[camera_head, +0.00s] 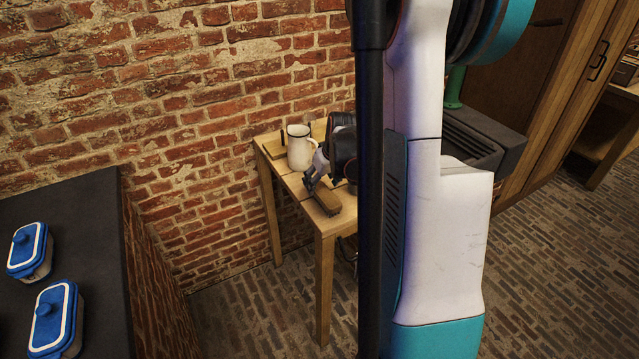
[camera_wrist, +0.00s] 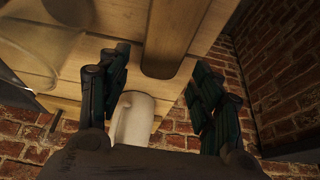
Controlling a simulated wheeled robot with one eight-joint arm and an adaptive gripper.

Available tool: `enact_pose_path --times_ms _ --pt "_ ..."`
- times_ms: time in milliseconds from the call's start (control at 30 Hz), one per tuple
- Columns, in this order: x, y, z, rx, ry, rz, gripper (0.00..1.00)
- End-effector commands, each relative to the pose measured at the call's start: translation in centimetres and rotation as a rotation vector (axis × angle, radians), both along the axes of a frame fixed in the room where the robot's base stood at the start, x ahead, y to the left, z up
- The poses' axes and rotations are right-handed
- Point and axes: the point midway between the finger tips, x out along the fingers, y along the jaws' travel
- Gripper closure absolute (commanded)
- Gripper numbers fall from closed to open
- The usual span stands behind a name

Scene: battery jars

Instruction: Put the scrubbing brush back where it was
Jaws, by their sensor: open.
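The scrubbing brush (camera_head: 327,201), a brown wooden block, lies on the small wooden table near its front edge. In the wrist view the brush (camera_wrist: 176,38) runs down from the top edge, its near end between the fingertips. My gripper (camera_head: 312,181) is just above and behind the brush in the head view, partly hidden by my arm. In the wrist view my gripper (camera_wrist: 160,62) is open, with a finger on each side of the brush and visible gaps between.
A white mug (camera_head: 300,148) stands behind the brush on the table (camera_head: 273,149); it also shows in the wrist view (camera_wrist: 132,120). A brick wall (camera_head: 200,100) closes the back. Blue-lidded containers (camera_head: 30,249) stand on a dark counter (camera_head: 100,215) at left.

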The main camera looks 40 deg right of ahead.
Motion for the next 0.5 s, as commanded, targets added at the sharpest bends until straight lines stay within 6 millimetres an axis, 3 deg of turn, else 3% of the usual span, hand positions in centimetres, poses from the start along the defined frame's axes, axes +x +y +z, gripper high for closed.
enact_pose_path --times_ms 33,200,500 --pt "-0.5 0.1 1.5 0.000 0.000 -0.001 0.41" --pt "-1.9 0.5 4.5 0.000 0.000 0.001 0.41" --pt "-3.1 0.7 7.2 0.000 0.000 0.001 0.41"
